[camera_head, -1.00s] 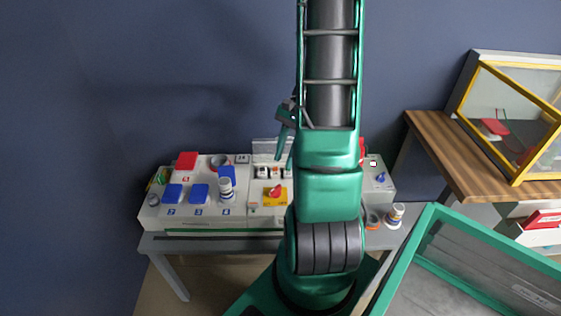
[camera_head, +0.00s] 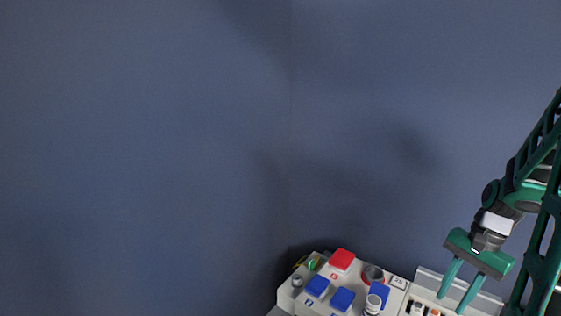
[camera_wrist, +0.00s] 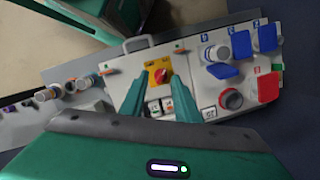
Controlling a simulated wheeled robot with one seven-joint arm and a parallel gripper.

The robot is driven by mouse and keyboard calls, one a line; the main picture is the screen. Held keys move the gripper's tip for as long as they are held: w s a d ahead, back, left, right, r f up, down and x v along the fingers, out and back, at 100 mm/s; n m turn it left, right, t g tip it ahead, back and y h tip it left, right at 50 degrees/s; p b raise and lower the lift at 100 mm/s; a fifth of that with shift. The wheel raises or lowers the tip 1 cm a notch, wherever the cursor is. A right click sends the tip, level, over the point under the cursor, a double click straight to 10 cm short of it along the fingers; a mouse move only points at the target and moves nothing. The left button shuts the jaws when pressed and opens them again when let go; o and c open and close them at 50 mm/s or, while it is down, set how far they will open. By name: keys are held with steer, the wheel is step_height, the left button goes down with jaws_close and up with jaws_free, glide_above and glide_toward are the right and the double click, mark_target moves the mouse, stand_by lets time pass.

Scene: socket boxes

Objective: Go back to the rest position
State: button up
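My gripper (camera_head: 452,304) is in the lower right of the head view, its two green fingers pointing down over the socket box panel. In the wrist view my gripper (camera_wrist: 160,76) shows its fingers apart with nothing between them. The white panel (camera_wrist: 197,85) lies beyond the fingertips. Its yellow plate with a red rotary switch (camera_wrist: 158,76) appears between the tips. I cannot tell exactly how far the tips are from the panel.
Loose cylindrical plugs (camera_wrist: 48,93) lie at left in the wrist view. A blue wall fills most of the head view.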

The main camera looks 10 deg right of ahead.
steer(key=s+a+r+n+h, duration=0.2)
steer(key=s+a+r+n, duration=0.6)
steer(key=s, duration=0.2)
steer(key=shift+a+h, duration=0.25)
steer(key=shift+h, duration=0.05)
